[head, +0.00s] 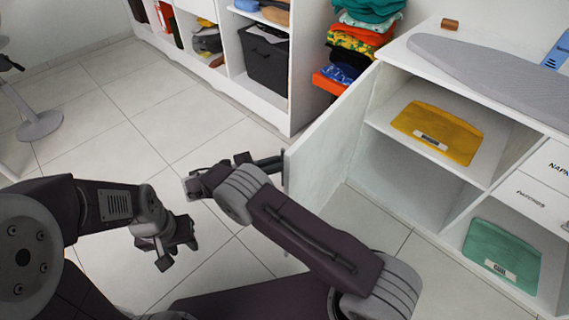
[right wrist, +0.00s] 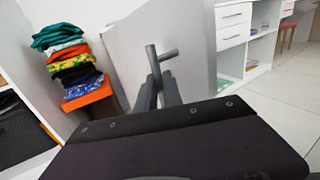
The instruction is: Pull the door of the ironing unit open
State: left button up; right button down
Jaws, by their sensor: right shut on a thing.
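The ironing unit (head: 395,85) is the white cabinet at the right of the head view. Its white door (head: 318,150) stands swung out from the left side, so the shelves inside show; the door also shows in the right wrist view (right wrist: 185,50). My right gripper (head: 265,163) is at the door's outer face near its free edge. In the right wrist view its fingers (right wrist: 158,88) are shut on the door's grey bar handle (right wrist: 154,60). My left gripper (head: 178,254) hangs open and empty above the floor, apart from the door.
An ironing board (head: 490,70) lies on top. A stack of folded clothes (head: 356,40) stands behind the door.

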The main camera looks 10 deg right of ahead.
pick_arm(q)
jog(key=shift+w+a, duration=0.2)
jog(key=shift+w, duration=0.1)
pick_arm(e)
jog(key=shift+w+a+r, duration=0.1)
jog(key=shift+w, duration=0.25)
jog(key=c, duration=1.5)
grip_release()
pick_arm(q)
jog(key=shift+d, duration=0.2)
